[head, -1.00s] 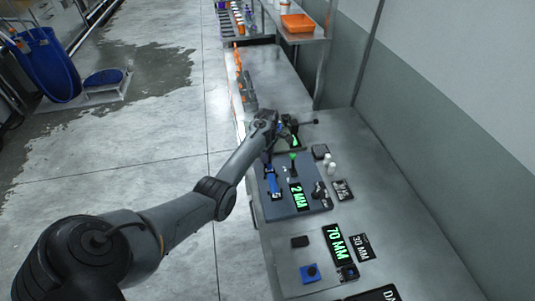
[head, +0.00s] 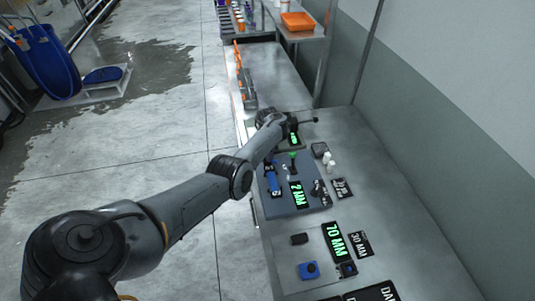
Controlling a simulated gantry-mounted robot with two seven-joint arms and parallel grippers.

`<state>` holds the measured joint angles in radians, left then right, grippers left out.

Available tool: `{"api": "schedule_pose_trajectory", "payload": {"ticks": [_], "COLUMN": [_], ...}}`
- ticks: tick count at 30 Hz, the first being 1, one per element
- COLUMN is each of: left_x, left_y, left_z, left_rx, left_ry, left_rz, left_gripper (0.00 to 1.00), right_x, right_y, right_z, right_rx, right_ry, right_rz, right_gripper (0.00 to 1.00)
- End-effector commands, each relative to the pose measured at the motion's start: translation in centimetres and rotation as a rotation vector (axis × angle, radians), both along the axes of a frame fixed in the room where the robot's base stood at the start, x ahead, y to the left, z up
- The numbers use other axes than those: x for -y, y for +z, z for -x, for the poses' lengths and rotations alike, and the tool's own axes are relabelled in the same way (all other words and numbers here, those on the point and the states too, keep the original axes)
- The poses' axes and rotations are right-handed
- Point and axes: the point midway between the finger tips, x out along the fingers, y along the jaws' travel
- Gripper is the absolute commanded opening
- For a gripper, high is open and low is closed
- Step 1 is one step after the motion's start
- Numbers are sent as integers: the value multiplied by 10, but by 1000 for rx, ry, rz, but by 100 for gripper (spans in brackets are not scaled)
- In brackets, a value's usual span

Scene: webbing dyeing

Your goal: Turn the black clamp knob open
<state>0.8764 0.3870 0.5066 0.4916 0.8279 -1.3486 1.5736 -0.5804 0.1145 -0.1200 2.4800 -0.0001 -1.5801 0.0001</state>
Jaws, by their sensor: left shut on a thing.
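My left gripper (head: 270,120) is at the far end of my left arm, over the dark device (head: 293,141) with a small green display on the steel bench. The gripper is shut. Its fingertips and what lies between them are mostly hidden by my wrist, so the black clamp knob does not show clearly; the gripper's place fits a hold on it. A thin rod with a black ball end (head: 315,120) sticks out to the right just beyond the gripper. My right gripper is not in view.
The bench's right side is clear.

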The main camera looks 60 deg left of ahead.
Motion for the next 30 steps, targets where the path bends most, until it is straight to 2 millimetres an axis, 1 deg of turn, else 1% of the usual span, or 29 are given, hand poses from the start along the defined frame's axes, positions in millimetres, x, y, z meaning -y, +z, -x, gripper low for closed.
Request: {"api": "schedule_pose_trajectory", "payload": {"ticks": [1, 6, 15, 24, 30], "left_x": [1, 0, 0, -1, -1], "left_y": [-1, -2, -1, 0, 1], "left_z": [-2, -2, -2, -1, -1], "left_rx": [4, 4, 4, 2, 3], "left_ry": [45, 204, 439, 573, 603], "left_rz": [3, 3, 3, 2, 1], "left_gripper": [3, 3, 3, 3, 3], "right_x": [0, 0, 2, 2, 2], "right_y": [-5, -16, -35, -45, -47], "right_z": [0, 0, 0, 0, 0], "right_rx": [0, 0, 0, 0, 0], "right_ry": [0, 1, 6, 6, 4], "right_rz": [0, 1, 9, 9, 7], "right_gripper": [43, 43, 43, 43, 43]}}
